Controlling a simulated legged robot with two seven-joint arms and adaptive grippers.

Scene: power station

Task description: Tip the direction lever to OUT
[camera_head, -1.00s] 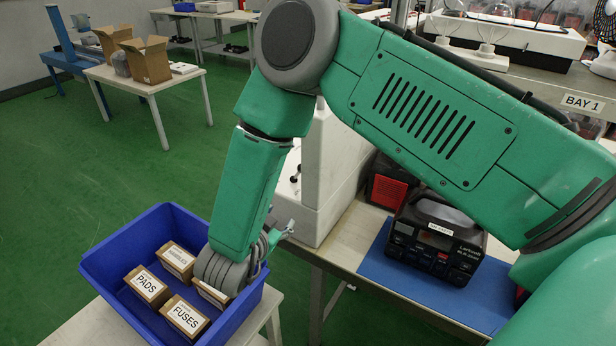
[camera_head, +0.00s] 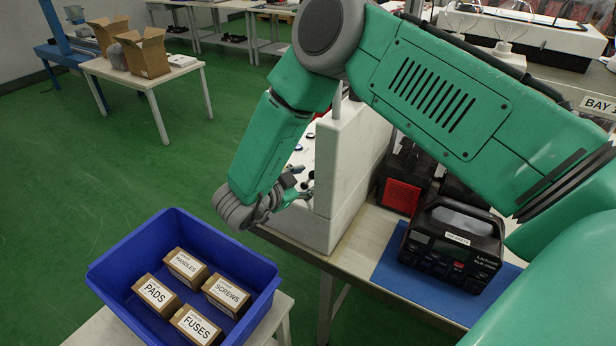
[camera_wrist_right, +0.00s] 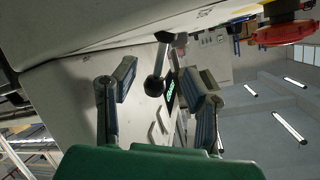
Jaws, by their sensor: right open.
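A lever with a black ball knob (camera_wrist_right: 154,86) stands out from the white panel in the right wrist view, its grey shaft running up from the ball. I take it for the direction lever, but no OUT mark on it is readable. My right gripper (camera_wrist_right: 168,78) is open, with one finger on each side of the ball in that view; I cannot tell whether they touch it. In the head view my right gripper (camera_head: 302,184) is at the left side of the white cabinet (camera_head: 345,165), whose control face is mostly hidden. My left gripper is not in view.
A blue bin (camera_head: 255,262) with labelled cartons stands below my right gripper. A black device (camera_head: 452,245) sits on a blue mat (camera_head: 395,272) right of the cabinet. A red knob (camera_wrist_right: 285,32) shows at the upper right of the wrist view.

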